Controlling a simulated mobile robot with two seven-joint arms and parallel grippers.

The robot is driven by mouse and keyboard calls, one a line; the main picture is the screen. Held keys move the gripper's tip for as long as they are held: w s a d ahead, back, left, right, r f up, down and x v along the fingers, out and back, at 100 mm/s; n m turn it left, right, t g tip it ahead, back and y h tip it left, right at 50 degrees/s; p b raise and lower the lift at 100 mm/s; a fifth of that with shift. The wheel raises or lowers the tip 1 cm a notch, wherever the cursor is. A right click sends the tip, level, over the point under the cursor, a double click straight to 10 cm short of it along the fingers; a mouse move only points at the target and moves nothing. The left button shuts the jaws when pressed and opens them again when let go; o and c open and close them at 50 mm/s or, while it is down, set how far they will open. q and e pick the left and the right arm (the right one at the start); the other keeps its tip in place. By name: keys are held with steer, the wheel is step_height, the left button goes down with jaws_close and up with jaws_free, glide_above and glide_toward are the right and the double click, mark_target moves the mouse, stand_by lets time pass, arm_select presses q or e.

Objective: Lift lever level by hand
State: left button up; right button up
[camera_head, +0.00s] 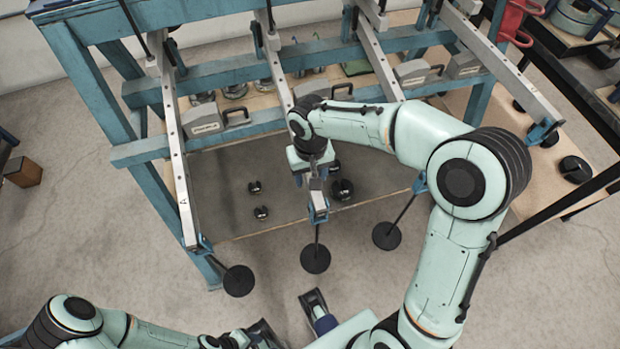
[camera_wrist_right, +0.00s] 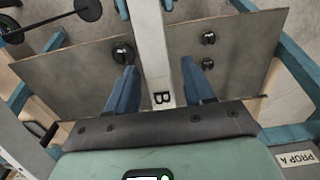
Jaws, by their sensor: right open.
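Several long grey metal levers slope down from a blue frame, each with a black disc weight hanging near its free end. The left lever (camera_head: 183,180) is marked A. Lever B (camera_wrist_right: 152,45) runs between the two blue fingers of my right gripper (camera_wrist_right: 160,75), which is open with a gap visible on each side of the bar. In the head view my right gripper (camera_head: 318,190) is over lever B's free end, partly hidden by its own wrist. Lever B's weight (camera_head: 315,258) hangs just below. My left arm is low at the bottom edge; its finger state is unclear.
The third lever (camera_head: 375,55) and its weight (camera_head: 387,236) are to the right, partly behind my right arm. The fourth lever (camera_head: 500,65) is at far right. Small black weights (camera_head: 255,187) lie on the grey board (camera_head: 225,215). Grey prop boxes (camera_head: 203,122) stand on the shelf.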

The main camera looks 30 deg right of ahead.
steer(key=shift+f, duration=1.15)
arm_select(q)
steer(key=shift+w+f, duration=0.1)
arm_select(e)
jaws_close()
steer(key=r+p, duration=0.3)
steer(key=r+g+p, duration=0.1)
steer(key=r+p, duration=0.2)
steer(key=r, duration=0.1)
steer(key=s+r+g+p, duration=0.1)
steer(key=r+p, duration=0.2)
steer(key=shift+a+r+y, duration=0.1)
steer(key=shift+r+y, duration=0.05)
steer(key=shift+y, duration=0.15)
arm_select(q)
steer(key=w+r, duration=0.3)
steer(key=r, duration=0.7)
steer(key=shift+w+r, duration=0.15)
steer(key=shift+w, duration=0.2)
arm_select(e)
jaws_free()
